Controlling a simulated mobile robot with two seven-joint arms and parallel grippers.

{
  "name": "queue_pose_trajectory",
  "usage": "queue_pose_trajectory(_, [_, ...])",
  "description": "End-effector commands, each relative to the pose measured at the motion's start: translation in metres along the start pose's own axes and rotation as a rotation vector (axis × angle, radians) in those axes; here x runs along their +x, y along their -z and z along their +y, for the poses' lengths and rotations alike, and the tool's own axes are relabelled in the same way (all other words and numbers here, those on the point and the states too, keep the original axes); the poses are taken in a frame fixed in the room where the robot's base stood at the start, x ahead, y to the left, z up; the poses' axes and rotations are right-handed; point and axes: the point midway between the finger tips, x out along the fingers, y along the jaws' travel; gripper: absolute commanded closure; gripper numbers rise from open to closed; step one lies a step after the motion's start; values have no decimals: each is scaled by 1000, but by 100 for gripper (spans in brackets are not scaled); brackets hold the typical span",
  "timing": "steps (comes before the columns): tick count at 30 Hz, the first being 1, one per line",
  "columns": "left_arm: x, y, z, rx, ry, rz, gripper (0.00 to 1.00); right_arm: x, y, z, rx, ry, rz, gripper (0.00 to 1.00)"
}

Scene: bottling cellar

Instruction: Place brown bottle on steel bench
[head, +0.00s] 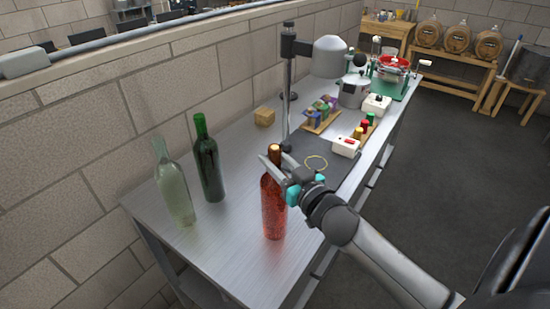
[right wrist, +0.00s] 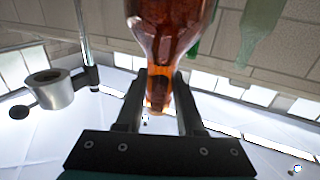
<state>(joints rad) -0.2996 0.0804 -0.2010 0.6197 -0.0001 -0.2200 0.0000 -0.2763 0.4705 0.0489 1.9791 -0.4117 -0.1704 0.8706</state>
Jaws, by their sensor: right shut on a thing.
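The brown bottle (head: 274,208), reddish-brown and see-through, is upright over the near part of the steel bench (head: 233,245). My right gripper (head: 279,172) is shut on its neck, coming in from the right. In the right wrist view the bottle (right wrist: 168,30) shows upside down, its neck between the two fingers (right wrist: 158,95). I cannot tell for sure whether its base touches the bench top. My left gripper is not in view.
A dark green bottle (head: 208,162) and a pale green bottle (head: 173,185) stand to the left. Behind are a stand with a grey head (head: 329,57), a dark mat (head: 332,172), a white device (head: 346,147) and a wooden block (head: 264,117). Bare bench lies around the brown bottle.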

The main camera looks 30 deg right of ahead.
Motion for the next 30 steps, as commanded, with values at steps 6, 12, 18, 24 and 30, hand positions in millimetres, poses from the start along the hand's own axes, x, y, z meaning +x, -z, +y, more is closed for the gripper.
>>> queue_pose_trajectory(6, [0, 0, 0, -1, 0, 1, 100, 0, -1, 0, 1, -1, -1, 42])
queue_pose_trajectory(12, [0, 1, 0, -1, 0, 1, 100, 0, -1, 0, 1, -1, -1, 33])
queue_pose_trajectory(18, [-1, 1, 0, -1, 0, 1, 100, 0, 2, 0, 0, 0, -1, 33])
queue_pose_trajectory(24, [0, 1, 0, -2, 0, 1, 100, -18, -1, 0, 4, -1, -4, 33])
queue_pose_trajectory(30, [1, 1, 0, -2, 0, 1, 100, -47, -1, 0, 4, -1, -4, 33])
